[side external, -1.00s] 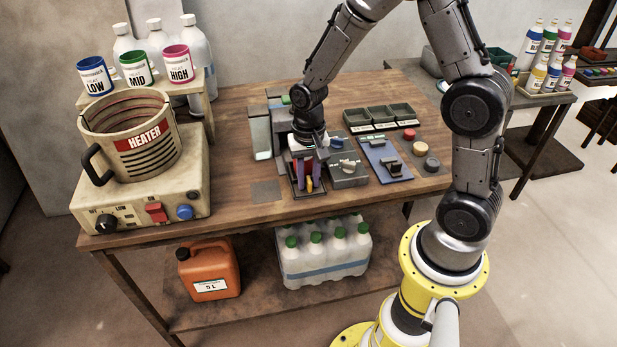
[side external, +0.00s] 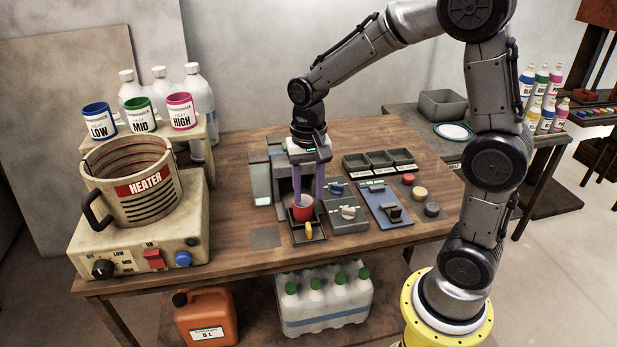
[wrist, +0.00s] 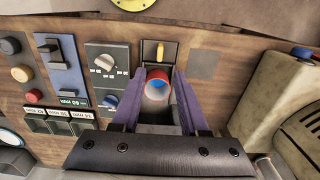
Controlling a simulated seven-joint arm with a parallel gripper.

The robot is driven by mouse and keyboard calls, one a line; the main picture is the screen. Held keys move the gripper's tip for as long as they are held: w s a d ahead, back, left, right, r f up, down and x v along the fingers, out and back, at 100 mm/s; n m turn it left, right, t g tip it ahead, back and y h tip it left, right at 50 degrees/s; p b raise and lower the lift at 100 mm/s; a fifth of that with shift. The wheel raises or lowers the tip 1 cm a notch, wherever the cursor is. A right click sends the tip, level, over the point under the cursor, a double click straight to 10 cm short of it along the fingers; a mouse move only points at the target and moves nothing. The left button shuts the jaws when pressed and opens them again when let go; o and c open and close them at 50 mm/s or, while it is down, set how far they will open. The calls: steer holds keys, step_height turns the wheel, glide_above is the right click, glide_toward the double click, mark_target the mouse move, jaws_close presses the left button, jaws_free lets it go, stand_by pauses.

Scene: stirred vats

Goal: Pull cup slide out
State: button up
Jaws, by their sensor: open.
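The cup slide (side external: 312,239) is a dark tray with a yellow handle (side external: 308,230) at its front. It stands out in front of the grey dispenser unit (side external: 281,178). A red cup (side external: 303,208) with a pale inside sits upright on the slide. In the wrist view the fingers (wrist: 156,100) appear apart from the cup wall.
A control box with a knob (side external: 347,214) is close on the slide's right, with a blue panel (side external: 385,204) beyond. The heater pot (side external: 130,180) stands at the far left. Bare table lies left of the slide, around a flat grey square (side external: 265,238).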

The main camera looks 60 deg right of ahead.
steer(key=shift+r, duration=1.6)
steer(key=s+a+r+n+t, duration=0.2)
steer(key=s+r+t, duration=0.1)
steer(key=s+r, duration=0.45)
steer(key=s+a+n+t, duration=0.1)
steer(key=s+n+t, duration=0.1)
steer(key=s+n, duration=0.5)
steer(key=shift+s+a+f+t, duration=0.25)
steer(key=shift+s+f, duration=0.2)
steer(key=shift+s, duration=0.65)
